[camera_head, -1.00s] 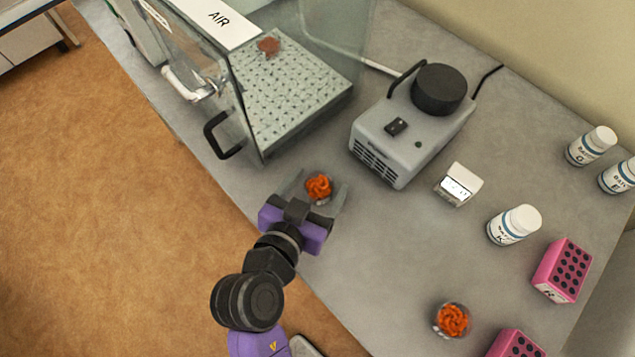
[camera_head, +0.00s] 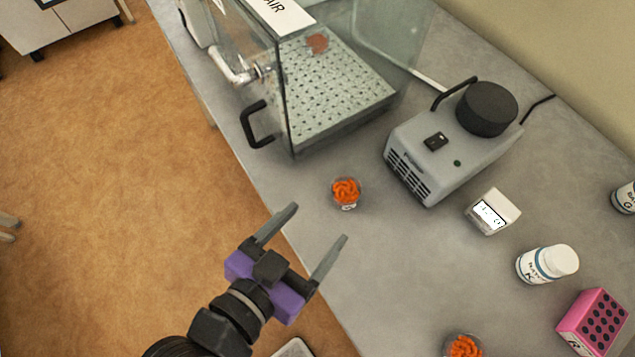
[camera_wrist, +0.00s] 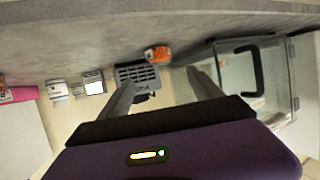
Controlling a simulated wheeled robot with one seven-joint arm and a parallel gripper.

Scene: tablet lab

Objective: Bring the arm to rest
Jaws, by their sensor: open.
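My gripper (camera_head: 318,236) is open and empty, with its two grey fingers spread apart. In the head view it hangs over the front edge of the grey bench, at the lower middle. A small clear dish of orange pieces (camera_head: 345,193) stands on the bench a little beyond the fingertips, apart from them. In the wrist view my gripper (camera_wrist: 158,82) points towards the bench, and the dish (camera_wrist: 158,53) shows just past the fingertips.
A glass chamber (camera_head: 345,85) with a black door handle stands at the back. A grey machine (camera_head: 440,150), a small white display box (camera_head: 493,212), a white bottle (camera_head: 547,264), a pink rack (camera_head: 594,322) and another orange dish (camera_head: 463,346) stand right. Orange floor lies left.

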